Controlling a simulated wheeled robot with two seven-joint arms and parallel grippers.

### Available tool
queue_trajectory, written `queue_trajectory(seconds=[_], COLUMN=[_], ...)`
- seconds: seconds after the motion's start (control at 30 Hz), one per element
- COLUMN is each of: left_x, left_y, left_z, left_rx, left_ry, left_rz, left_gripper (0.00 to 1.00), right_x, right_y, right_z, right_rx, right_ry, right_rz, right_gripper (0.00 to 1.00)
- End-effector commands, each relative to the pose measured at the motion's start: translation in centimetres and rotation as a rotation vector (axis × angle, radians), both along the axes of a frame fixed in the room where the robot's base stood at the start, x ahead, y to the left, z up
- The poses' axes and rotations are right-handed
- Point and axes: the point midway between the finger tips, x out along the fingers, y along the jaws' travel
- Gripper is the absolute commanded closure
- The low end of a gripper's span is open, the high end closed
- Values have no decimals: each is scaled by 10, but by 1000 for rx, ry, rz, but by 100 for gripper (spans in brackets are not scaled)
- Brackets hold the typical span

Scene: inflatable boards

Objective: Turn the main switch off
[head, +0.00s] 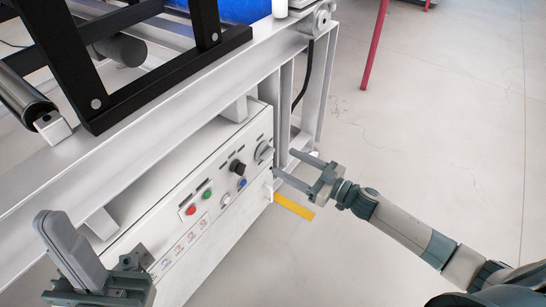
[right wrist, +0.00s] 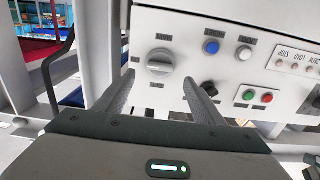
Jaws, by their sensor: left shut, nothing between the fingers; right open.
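The main switch is a grey rotary knob (head: 264,151) at the far right end of the white control panel (head: 215,165). In the right wrist view the knob (right wrist: 160,62) shows a raised bar lying roughly across the picture. My right gripper (head: 283,161) is open and empty, pointing at the panel. In the right wrist view its fingers (right wrist: 159,76) stand either side of the knob, apart from it. Whether a finger touches the panel cannot be told. My left gripper (head: 50,222) is shut and empty at the lower left, in front of the panel.
A black knob (head: 237,167), a blue button (head: 241,183), a green button (head: 207,194) and a red button (head: 190,209) sit near the switch. A white metal frame (head: 160,120) runs above the panel. Floor to the right is mostly open, with a yellow strip (head: 294,206).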

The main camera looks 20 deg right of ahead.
Motion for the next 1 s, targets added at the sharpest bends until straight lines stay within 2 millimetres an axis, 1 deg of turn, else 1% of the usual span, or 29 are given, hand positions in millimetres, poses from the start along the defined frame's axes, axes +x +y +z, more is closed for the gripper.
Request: queue_trajectory(seconds=[0.03, 0.2, 0.4, 0.6, 0.87, 0.9, 0.97, 1.0], left_x=[-2, -5, -5, -5, -6, -6, -5, -5], left_y=[2, 5, 4, 3, 3, 3, 3, 3], left_z=[0, 3, 6, 11, 12, 11, 11, 10], left_rx=[-2, -9, -15, -21, -23, -23, -23, -23], left_ry=[-20, -66, -83, -93, -92, -91, -89, -87], left_rz=[4, 7, 3, -3, -5, -5, -5, -5], left_gripper=[100, 100, 100, 100, 100, 100, 100, 100], right_x=[8, 28, 45, 50, 50, 50, 50, 50], right_y=[6, 22, 34, 39, 39, 39, 39, 39], right_z=[0, 0, 0, 0, 0, 0, 0, 0], right_rx=[-1, 0, -1, 0, 0, 0, 0, 0], right_ry=[-4, -3, -1, 0, 0, 0, 0, 0], right_rz=[1, 0, 0, 0, 0, 0, 0, 0], right_gripper=[38, 38, 38, 38, 38, 47, 61, 71])
